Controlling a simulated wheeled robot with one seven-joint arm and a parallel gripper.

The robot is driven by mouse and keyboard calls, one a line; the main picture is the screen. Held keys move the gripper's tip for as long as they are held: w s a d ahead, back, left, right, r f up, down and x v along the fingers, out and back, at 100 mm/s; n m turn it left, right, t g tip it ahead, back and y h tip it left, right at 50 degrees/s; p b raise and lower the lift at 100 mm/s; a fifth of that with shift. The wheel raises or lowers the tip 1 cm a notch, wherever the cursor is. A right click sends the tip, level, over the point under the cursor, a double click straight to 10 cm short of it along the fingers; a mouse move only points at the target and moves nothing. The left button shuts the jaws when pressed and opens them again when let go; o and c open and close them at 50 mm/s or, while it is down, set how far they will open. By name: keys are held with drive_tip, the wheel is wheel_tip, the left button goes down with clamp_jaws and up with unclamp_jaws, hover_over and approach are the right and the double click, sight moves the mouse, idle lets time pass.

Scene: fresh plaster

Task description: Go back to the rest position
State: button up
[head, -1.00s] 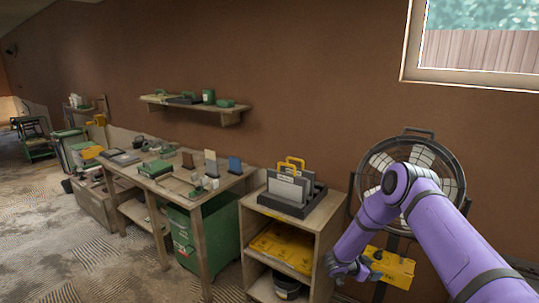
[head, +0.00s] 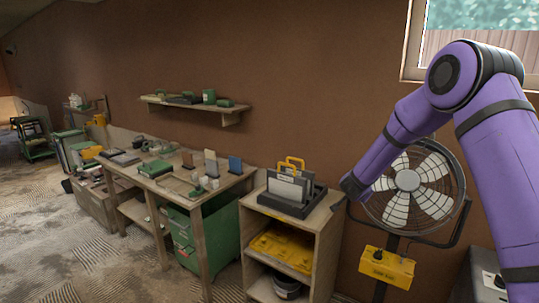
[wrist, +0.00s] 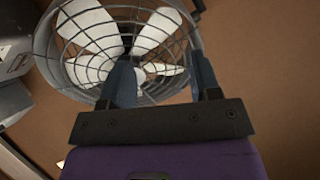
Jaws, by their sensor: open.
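My purple arm (head: 470,110) is raised at the right of the head view, its elbow high near the window. Its lower link slopes down to the left, and its dark end is in front of the fan's left edge. My gripper (wrist: 162,75) shows in the wrist view with its two dark fingers apart and nothing between them. Behind the fingers is the fan's round cage (wrist: 75,75). In the head view the fingers are hard to make out.
The fan (head: 408,180) stands by the wall with a yellow box (head: 387,267) on its stand. Left of it is a wooden shelf unit (head: 322,225) bearing a dark tray (head: 287,208). A workbench (head: 200,196) with small items is further left. Patterned floor (head: 80,265) is clear at front left.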

drive_tip(key=s+a+r+n+y, duration=0.3)
drive_tip(key=s+r, duration=0.4)
drive_tip(key=r, duration=0.4)
drive_tip(key=s+a+r+n+y, duration=0.3)
drive_tip(key=s+r, duration=0.4)
drive_tip(key=r, duration=0.3)
drive_tip(key=s+r+n+g+y, duration=0.1)
drive_tip(key=s+r+n, duration=0.15)
drive_tip(key=s, duration=0.85)
drive_tip(key=s+r+n+g, duration=0.15)
drive_tip(key=s+r, duration=0.25)
drive_tip(key=s, duration=0.7)
drive_tip(key=s+d+f+g, duration=0.1)
drive_tip(key=s+d, duration=0.1)
drive_tip(key=s, duration=0.6)
drive_tip(key=s+d+f+g+h, duration=0.1)
drive_tip(key=s+d+g, duration=0.1)
drive_tip(key=s, duration=0.7)
drive_tip(key=shift+d+f+n+h, duration=0.25)
drive_tip(key=shift+n+h, duration=0.05)
drive_tip(key=shift+s, duration=0.1)
